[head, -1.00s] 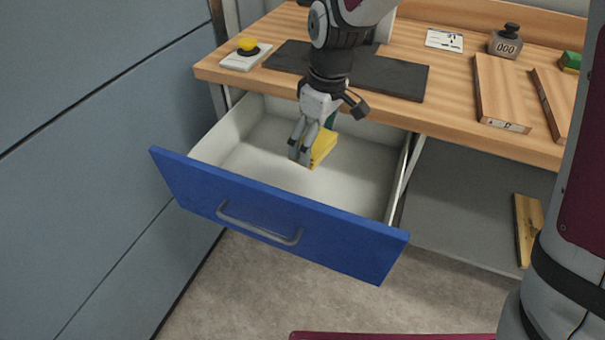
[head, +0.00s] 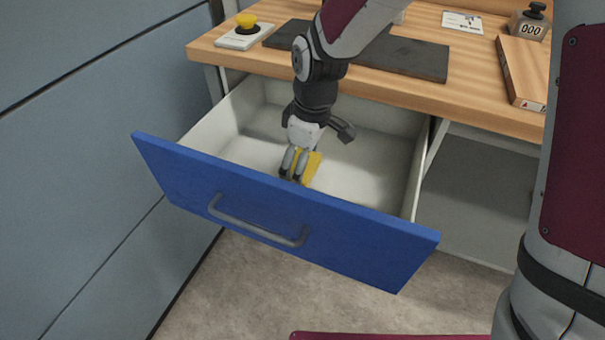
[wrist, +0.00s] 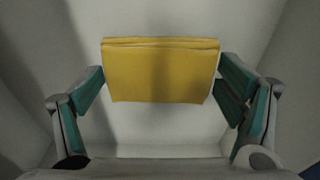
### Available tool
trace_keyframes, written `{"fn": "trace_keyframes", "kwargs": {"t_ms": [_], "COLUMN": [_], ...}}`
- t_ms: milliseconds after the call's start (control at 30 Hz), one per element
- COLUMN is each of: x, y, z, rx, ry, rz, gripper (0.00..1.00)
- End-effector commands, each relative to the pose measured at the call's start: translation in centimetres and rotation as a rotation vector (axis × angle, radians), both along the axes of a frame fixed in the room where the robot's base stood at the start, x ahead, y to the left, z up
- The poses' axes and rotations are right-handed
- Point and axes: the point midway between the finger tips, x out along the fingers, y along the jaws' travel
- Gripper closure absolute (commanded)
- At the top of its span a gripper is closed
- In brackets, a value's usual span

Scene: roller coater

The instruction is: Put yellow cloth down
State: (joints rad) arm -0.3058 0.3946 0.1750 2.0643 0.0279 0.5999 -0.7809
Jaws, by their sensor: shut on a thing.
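The yellow cloth (head: 313,168) is a folded block inside the open blue-fronted drawer (head: 280,215). My gripper (head: 295,176) reaches down into the drawer and is shut on the cloth. In the wrist view the cloth (wrist: 160,72) spans the space between my two teal-padded fingers (wrist: 160,85), one at each side edge. The white drawer floor shows below and around it. I cannot tell whether the cloth touches the floor. In the head view my fingers hide part of the cloth.
The wooden desktop (head: 460,95) above the drawer holds a dark mat (head: 410,57), a yellow button on a white base (head: 244,26), a card (head: 462,22) and a weight (head: 528,22). A blue-grey wall (head: 80,120) stands close on the left. The drawer's right side is empty.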

Motion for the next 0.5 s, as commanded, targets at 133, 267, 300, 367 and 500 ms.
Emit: {"fn": "trace_keyframes", "kwargs": {"t_ms": [133,267,300,367,500], "x": [0.0,0.0,0.0,0.0,0.0], "y": [0.0,0.0,0.0,0.0,0.0], "z": [-2.8,-3.6,-3.5,-3.5,-3.5], "rx": [-0.001,-0.001,0.0,0.0,0.0], "ry": [0.003,0.001,0.0,0.0,0.0], "rz": [0.0,0.001,0.001,0.0,0.0], "gripper": [0.44,0.44,0.44,0.44,0.44]}}
